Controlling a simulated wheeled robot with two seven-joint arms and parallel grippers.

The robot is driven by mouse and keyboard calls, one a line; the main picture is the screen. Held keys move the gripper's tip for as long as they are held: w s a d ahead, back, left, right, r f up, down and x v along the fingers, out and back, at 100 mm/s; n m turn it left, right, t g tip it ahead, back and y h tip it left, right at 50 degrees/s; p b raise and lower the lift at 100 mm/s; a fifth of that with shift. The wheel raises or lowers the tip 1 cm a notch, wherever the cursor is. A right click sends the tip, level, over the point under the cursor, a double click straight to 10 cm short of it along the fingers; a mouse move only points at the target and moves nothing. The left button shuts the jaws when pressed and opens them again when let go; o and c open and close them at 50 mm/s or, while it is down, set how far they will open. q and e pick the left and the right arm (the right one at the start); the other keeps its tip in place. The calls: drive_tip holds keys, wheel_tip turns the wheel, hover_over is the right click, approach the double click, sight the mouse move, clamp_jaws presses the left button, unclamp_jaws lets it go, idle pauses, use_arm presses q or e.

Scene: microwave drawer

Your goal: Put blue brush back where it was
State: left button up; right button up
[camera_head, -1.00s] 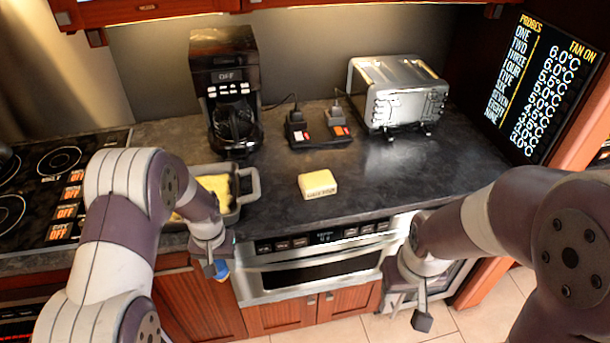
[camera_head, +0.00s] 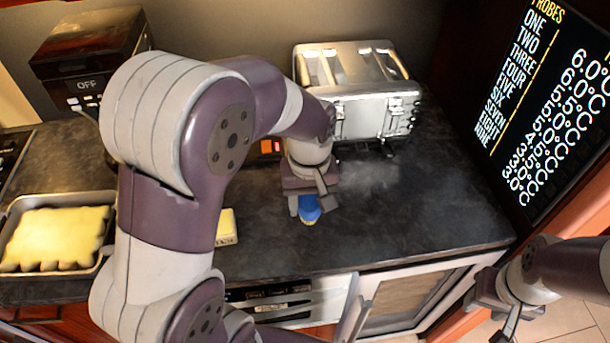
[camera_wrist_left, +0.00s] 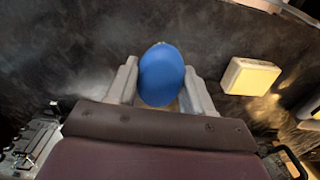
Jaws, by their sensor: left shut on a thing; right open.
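The blue brush (camera_head: 310,211) is between the fingers of my left gripper (camera_head: 308,203), over the dark counter in front of the toaster. In the left wrist view the brush (camera_wrist_left: 161,75) shows as a blue oval, and my left gripper (camera_wrist_left: 160,90) is shut on it. I cannot tell whether the brush touches the counter. My right gripper (camera_head: 500,310) is open and empty at the lower right, beyond the counter's front edge.
A silver toaster (camera_head: 365,100) stands behind my left gripper. A cream block (camera_head: 227,228) lies to the left on the counter (camera_head: 400,215); it also shows in the left wrist view (camera_wrist_left: 249,77). A tray (camera_head: 98,262) of yellow food is at far left. The counter's right side is clear.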

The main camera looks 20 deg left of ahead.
use_arm(q)
drive_tip(key=shift+w+a, duration=0.1)
drive_tip(key=shift+w, duration=0.15)
drive_tip(key=w+a+f, duration=0.2)
drive_tip(key=a, duration=0.1)
drive_tip(key=w+a+f+p, duration=0.1)
drive_tip(key=w+a+f, duration=0.1)
drive_tip(key=a, duration=0.1)
drive_tip(key=w+a+f+p, duration=0.1)
drive_tip(key=w+a+f, duration=0.1)
drive_tip(key=a, duration=0.1)
drive_tip(key=shift+f, duration=0.3)
drive_tip(key=f, duration=0.2)
drive_tip(key=f+p, duration=0.1)
drive_tip(key=shift+s+d+f, duration=0.15)
drive_tip(key=shift+s+f, duration=0.05)
drive_tip(key=shift+s, duration=0.05)
drive_tip(key=shift+w+f, duration=0.15)
use_arm(e)
drive_tip(key=r, duration=0.3)
drive_tip(key=shift+s, duration=0.2)
use_arm(q)
drive_tip(key=shift+f, duration=0.2)
drive_tip(key=o, duration=1.2)
drive_tip(key=shift+r, duration=0.1)
drive_tip(key=shift+c, duration=0.2)
